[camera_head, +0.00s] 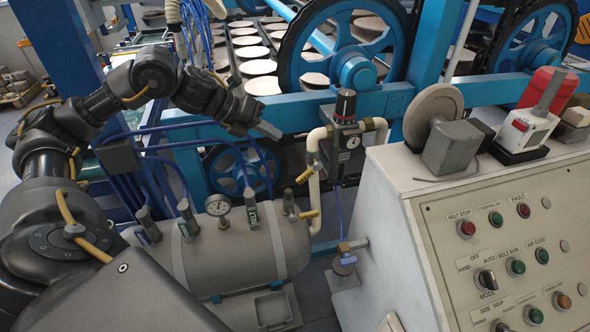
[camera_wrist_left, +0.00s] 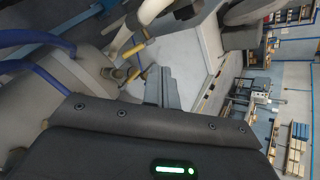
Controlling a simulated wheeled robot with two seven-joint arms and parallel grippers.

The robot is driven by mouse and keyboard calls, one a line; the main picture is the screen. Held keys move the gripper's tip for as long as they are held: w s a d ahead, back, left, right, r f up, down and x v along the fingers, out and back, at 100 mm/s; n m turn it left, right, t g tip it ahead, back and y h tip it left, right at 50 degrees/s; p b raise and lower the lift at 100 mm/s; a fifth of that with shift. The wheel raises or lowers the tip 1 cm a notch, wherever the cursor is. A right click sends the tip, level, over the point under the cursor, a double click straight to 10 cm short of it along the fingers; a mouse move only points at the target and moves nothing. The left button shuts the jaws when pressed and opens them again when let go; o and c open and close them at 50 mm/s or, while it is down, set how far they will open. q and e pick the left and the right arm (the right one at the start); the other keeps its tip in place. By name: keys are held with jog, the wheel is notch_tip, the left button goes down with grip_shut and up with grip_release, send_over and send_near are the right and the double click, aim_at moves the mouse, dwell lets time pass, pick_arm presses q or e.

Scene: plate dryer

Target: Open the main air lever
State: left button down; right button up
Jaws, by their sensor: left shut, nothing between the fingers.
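I cannot tell which is labelled main air. In the left wrist view the upper lever (camera_wrist_left: 134,50) and lower lever (camera_wrist_left: 134,74) lie left of the fingers. My left gripper (camera_head: 268,131) is shut and empty, above the tank and up-left of both levers, apart from them. It also shows in the left wrist view (camera_wrist_left: 164,88). My right gripper is not in view.
The grey air tank (camera_head: 270,245) carries a gauge (camera_head: 218,206) and several valves. A regulator (camera_head: 346,125) stands beside the white pipe. The control console (camera_head: 400,225) blocks the right side. Blue hoses and the dryer's blue frame (camera_head: 200,130) lie behind.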

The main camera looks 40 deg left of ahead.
pick_arm(q)
jog(key=f+m, duration=0.1)
jog(key=m, duration=0.2)
jog(key=s+a+f+m, duration=0.1)
jog(key=m, duration=0.2)
jog(key=s+a+f+m+g+y, duration=0.1)
jog(key=m, duration=0.3)
jog(key=shift+s+a+f, duration=0.1)
jog(key=shift+f, duration=0.05)
jog(key=p, duration=0.5)
send_near(302, 175)
jog(key=x, duration=0.5)
jog(key=shift+x, duration=0.95)
